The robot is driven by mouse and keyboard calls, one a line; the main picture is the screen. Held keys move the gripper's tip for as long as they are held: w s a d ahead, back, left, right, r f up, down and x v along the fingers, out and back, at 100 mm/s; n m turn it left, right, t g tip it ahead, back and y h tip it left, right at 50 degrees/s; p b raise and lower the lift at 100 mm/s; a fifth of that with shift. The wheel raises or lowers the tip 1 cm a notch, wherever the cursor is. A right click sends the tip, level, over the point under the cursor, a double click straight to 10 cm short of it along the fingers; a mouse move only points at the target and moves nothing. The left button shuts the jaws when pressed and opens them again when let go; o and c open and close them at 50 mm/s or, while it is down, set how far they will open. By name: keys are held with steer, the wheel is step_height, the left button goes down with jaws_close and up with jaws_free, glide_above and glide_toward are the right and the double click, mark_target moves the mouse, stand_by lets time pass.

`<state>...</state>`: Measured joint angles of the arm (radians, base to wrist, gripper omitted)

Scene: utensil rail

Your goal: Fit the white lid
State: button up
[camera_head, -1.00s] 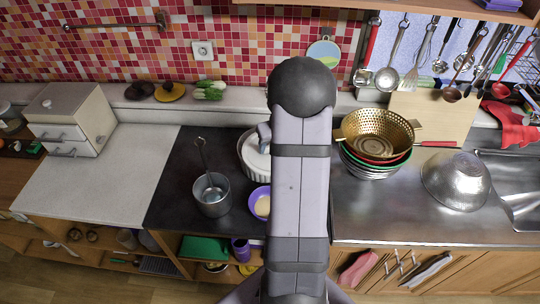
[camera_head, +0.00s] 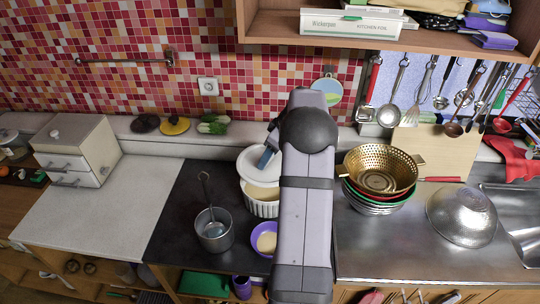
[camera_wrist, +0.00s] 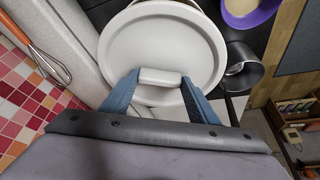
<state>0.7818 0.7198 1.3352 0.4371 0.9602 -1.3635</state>
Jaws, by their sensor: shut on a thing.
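The white lid (camera_head: 253,160) is round, with a block handle on top. My gripper (camera_head: 268,156) is shut on this handle, and in the wrist view the gripper (camera_wrist: 160,80) has one blue finger on each side of it. The lid fills the upper middle of the wrist view (camera_wrist: 160,45). In the head view it is tilted above the back of the white ribbed dish (camera_head: 260,208). The front of the dish opening shows, with pale contents inside. My arm hides the right side of the lid and dish.
A steel pot with a ladle (camera_head: 214,232) stands left of the dish. A purple bowl (camera_head: 264,239) is in front of it. Stacked bowls with a gold colander (camera_head: 381,170) stand to the right. The pale counter at left (camera_head: 90,215) is clear.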

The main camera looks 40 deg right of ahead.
mark_target(275, 165)
steer(key=shift+b, duration=0.3)
steer(key=shift+s+f+b, duration=0.1)
steer(key=shift+f+b, duration=2.35)
steer(key=shift+f, duration=0.45)
steer(key=shift+f+b, duration=0.95)
steer(key=shift+f, duration=0.1)
steer(key=o, duration=1.1)
steer(key=shift+o, duration=0.2)
steer(key=shift+r, duration=0.1)
steer(key=shift+b+v, duration=1.25)
steer(key=shift+v, duration=2.4)
